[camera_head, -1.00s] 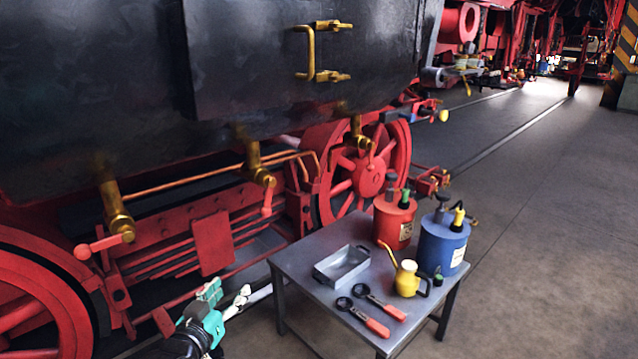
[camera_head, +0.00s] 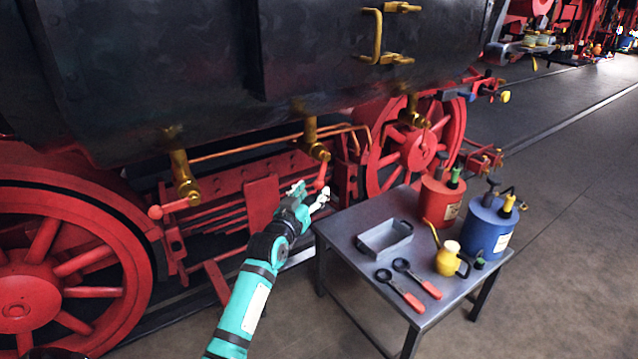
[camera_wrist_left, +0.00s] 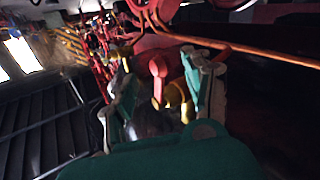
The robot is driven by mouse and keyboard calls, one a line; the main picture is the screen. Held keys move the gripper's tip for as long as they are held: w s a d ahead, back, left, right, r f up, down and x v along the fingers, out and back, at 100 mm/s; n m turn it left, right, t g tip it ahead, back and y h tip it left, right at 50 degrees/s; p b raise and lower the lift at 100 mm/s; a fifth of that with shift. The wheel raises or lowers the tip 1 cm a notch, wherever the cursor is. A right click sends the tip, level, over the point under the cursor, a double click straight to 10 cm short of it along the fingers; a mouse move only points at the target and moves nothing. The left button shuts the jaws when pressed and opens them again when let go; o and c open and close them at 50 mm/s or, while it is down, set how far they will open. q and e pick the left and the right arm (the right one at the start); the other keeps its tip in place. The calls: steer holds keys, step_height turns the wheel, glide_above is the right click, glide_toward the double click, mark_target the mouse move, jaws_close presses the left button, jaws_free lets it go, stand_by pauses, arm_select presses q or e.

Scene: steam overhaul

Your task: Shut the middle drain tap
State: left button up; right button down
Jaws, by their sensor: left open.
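The middle drain tap (camera_head: 311,138) is a brass fitting under the black cylinder, with a red lever (camera_head: 321,175) hanging down from it. My left gripper (camera_head: 309,194) is open, just below and in front of this lever. In the left wrist view, the red lever (camera_wrist_left: 157,76) shows between the two open fingers, with brass tap parts (camera_wrist_left: 177,93) beside it. I cannot tell whether a finger touches the lever. The left drain tap (camera_head: 182,177) has its red lever out sideways to the left. The right drain tap (camera_head: 411,108) is farther back. My right gripper is not in view.
A grey table (camera_head: 345,222) stands right of my left arm, close to it. It holds a metal tray (camera_head: 385,238), a yellow oil can (camera_head: 449,259), red-handled tools (camera_head: 408,285), a red canister (camera_head: 440,200) and a blue canister (camera_head: 487,230). Copper pipes (camera_head: 243,150) run behind the taps.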

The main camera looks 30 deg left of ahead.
mark_target(320, 185)
arm_select(q)
steer(key=shift+w+a, duration=0.25)
steer(key=shift+w, duration=0.9)
steer(key=shift+w+a, duration=0.2)
steer(key=shift+w, duration=0.95)
jaws_close()
steer(key=shift+f, duration=0.1)
steer(key=shift+w+f, duration=0.1)
steer(key=shift+w, duration=0.05)
